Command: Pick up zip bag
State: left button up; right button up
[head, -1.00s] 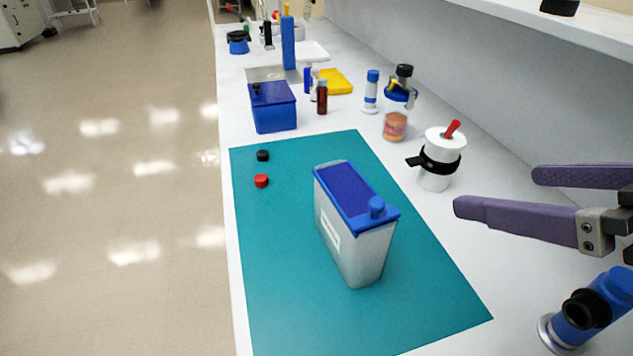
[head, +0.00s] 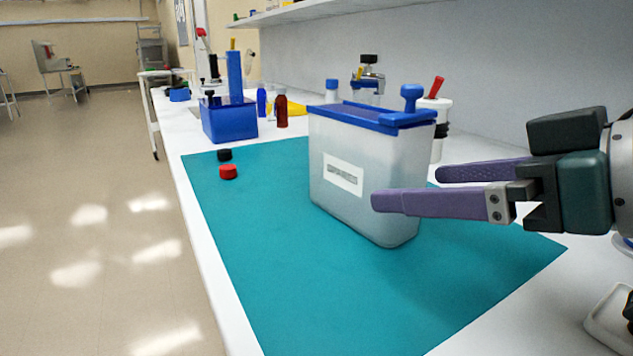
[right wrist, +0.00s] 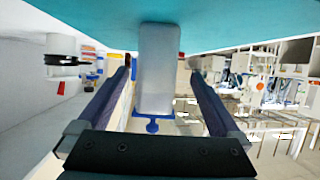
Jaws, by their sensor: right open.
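The only thing that fits the zip bag is an upright, translucent, box-like bag (head: 345,215) with a blue top, a blue knob and a white label. It stands on the teal mat (head: 270,270). My right gripper (head: 406,187) is open at its right end, the near finger passing in front of its side. In the right wrist view, the bag (right wrist: 158,70) shows between the two spread fingers (right wrist: 160,75), with gaps on both sides. I cannot tell how deep it is between them. My left gripper is not in view.
Red (head: 228,172) and black (head: 224,155) caps lie on the mat's left. A blue box (head: 230,122) and a brown bottle (head: 281,110) stand behind. A white jar with a red handle (head: 437,88) is partly hidden behind the bag. The mat's front is clear.

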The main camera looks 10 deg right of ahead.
aim_at(362, 168)
jog(key=shift+w+a+f, duration=0.3)
jog(key=shift+w, duration=0.25)
jog(key=x, duration=0.1)
jog(key=b+x, duration=0.1)
jog(key=x, duration=0.2)
jog(key=shift+w+d+f+b, duration=0.2)
jog(key=shift+f+b, duration=0.05)
jog(key=shift+b, duration=0.1)
jog(key=shift+w+a+f, duration=0.15)
jog(key=shift+w+a, duration=0.1)
jog(key=shift+w, duration=0.1)
